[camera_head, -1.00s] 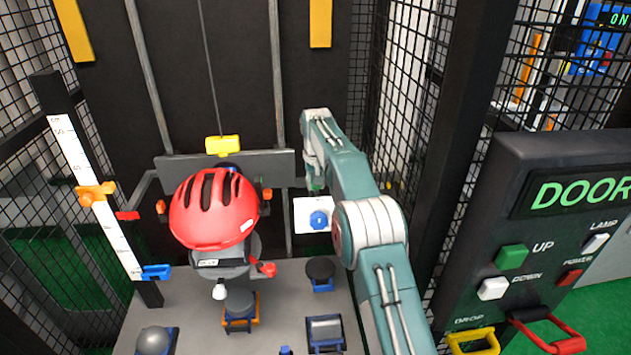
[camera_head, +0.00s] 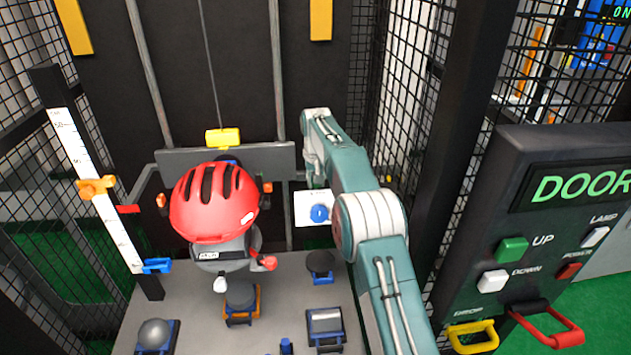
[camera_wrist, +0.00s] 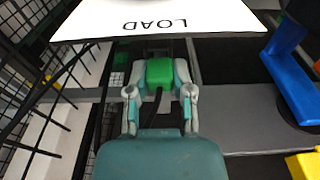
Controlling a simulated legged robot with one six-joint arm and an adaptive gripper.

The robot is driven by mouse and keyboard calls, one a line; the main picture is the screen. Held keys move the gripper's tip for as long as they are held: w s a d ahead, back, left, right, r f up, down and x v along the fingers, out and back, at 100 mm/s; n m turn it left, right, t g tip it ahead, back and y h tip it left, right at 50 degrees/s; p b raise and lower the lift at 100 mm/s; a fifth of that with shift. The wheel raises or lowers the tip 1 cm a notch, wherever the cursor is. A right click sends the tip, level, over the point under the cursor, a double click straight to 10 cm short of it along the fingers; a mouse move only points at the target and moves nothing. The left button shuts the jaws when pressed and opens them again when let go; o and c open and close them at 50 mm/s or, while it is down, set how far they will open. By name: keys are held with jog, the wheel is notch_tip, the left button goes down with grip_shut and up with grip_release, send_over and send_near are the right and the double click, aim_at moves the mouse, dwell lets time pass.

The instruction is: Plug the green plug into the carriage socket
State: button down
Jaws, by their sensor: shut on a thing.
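My gripper (camera_wrist: 160,85) is shut on the green plug (camera_wrist: 159,72) in the wrist view, with one finger on each side of it. A dark cable runs from the plug back toward my wrist. The plug is just short of a white plate marked LOAD (camera_wrist: 150,22); I cannot tell whether they touch. In the head view my arm hides the gripper and the plug. The carriage (camera_head: 275,160) is a grey crossbar below a yellow block, with a red helmet (camera_head: 213,203) in front. I cannot make out the socket in either view.
A white plate with a blue knob (camera_head: 319,213) is right of the helmet. A ruler post (camera_head: 95,190) stands left. A control panel (camera_head: 540,230) with buttons and a red handle stands right. Mesh walls enclose both sides. Several small fixtures sit on the grey base (camera_head: 190,300).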

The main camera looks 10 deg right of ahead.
jog(key=shift+c, duration=2.1)
grip_release()
jog(key=r, duration=0.7)
jog(key=shift+s+a+r, duration=0.1)
jog(key=shift+s+r, duration=0.05)
jog(key=shift+s, duration=0.25)
